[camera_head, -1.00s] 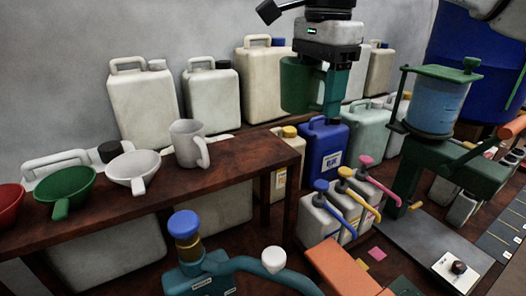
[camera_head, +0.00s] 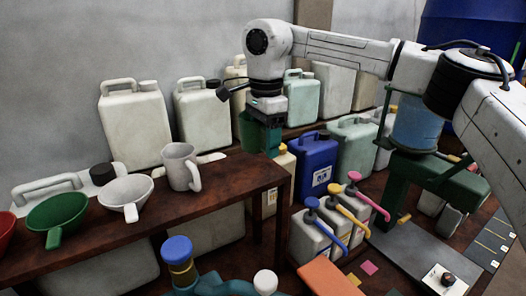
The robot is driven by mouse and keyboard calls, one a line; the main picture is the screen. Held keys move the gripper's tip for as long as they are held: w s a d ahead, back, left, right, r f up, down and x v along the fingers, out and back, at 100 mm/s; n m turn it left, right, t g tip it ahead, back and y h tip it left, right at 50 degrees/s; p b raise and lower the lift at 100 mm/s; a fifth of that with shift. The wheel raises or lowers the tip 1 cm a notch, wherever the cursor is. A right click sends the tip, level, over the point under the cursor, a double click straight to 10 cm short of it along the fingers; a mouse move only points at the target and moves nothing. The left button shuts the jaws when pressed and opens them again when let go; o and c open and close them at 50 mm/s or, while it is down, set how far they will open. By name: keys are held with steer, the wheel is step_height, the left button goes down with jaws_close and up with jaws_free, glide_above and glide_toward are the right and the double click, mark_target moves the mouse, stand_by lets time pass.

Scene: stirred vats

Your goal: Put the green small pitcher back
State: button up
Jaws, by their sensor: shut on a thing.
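The green small pitcher (camera_head: 250,133) hangs at my gripper (camera_head: 272,140), just behind the right end of the brown wooden shelf. My gripper points down and is shut on the pitcher. Part of the pitcher is hidden behind the gripper. On the shelf (camera_head: 230,186) stand a grey-white pitcher (camera_head: 178,166), a white funnel (camera_head: 124,191) and a green funnel (camera_head: 62,214). The shelf top to the right of the grey-white pitcher is bare.
White canisters (camera_head: 136,122) stand behind the shelf. A blue canister (camera_head: 314,167) and pump bottles (camera_head: 310,235) stand right of it. A teal fitting with a blue cap (camera_head: 177,250) is in front.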

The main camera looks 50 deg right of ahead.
mark_target(263, 146)
steer(key=shift+w+d+f, duration=0.1)
steer(key=shift+w+f, duration=0.25)
steer(key=shift+f, duration=0.05)
steer(key=shift+w+f, duration=0.1)
steer(key=shift+f, duration=1.55)
steer(key=shift+f, duration=0.1)
steer(key=o, duration=1.4)
step_height(263, 146, up, 12)
steer(key=shift+r, duration=0.1)
steer(key=shift+s, duration=0.25)
